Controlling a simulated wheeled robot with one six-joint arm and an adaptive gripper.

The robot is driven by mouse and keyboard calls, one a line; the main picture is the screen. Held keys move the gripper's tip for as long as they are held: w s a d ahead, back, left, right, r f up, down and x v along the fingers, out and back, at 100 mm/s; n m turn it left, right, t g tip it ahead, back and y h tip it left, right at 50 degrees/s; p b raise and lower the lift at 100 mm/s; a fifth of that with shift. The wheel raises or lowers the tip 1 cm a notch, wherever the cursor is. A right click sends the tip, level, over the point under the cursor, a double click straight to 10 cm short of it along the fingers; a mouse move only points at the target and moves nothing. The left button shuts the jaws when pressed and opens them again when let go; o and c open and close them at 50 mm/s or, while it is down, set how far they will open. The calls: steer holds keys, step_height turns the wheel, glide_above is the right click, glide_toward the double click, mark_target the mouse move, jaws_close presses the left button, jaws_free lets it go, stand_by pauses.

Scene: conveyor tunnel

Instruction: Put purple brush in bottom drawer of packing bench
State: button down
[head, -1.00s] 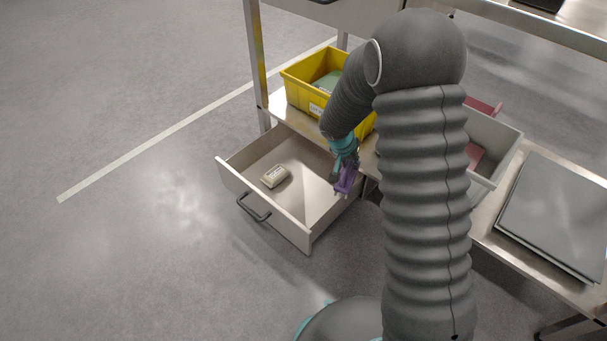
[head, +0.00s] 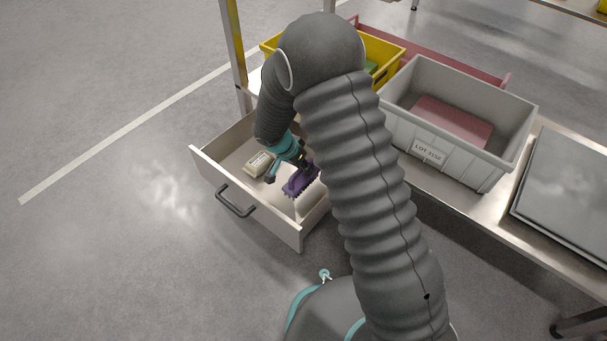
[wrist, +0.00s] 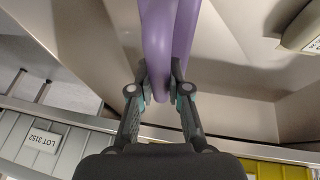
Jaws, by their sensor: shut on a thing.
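The purple brush (head: 300,181) is in my gripper (head: 289,173), over the inside of the open bottom drawer (head: 270,220). In the wrist view my gripper's two fingers (wrist: 160,88) are shut on the brush's purple handle (wrist: 160,35), with the drawer's floor (wrist: 238,75) beyond. Bristles face down and to the right in the head view. I cannot tell whether the brush touches the drawer floor. My arm hides part of the drawer's right side.
A pale labelled block (head: 258,163) lies in the drawer, left of the brush; it also shows in the wrist view (wrist: 302,28). Above the drawer are a yellow bin (head: 385,50) and a grey bin (head: 455,155) on the bench shelf. The floor (head: 110,240) at left is clear.

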mark_target(304, 175)
steer(key=shift+f, duration=1.75)
steer(key=shift+f, duration=0.2)
steer(key=c, duration=1.1)
jaws_free()
steer(key=p+v, duration=0.1)
steer(key=v, duration=1.1)
steer(key=shift+s+r, duration=0.1)
steer(key=shift+r, duration=0.15)
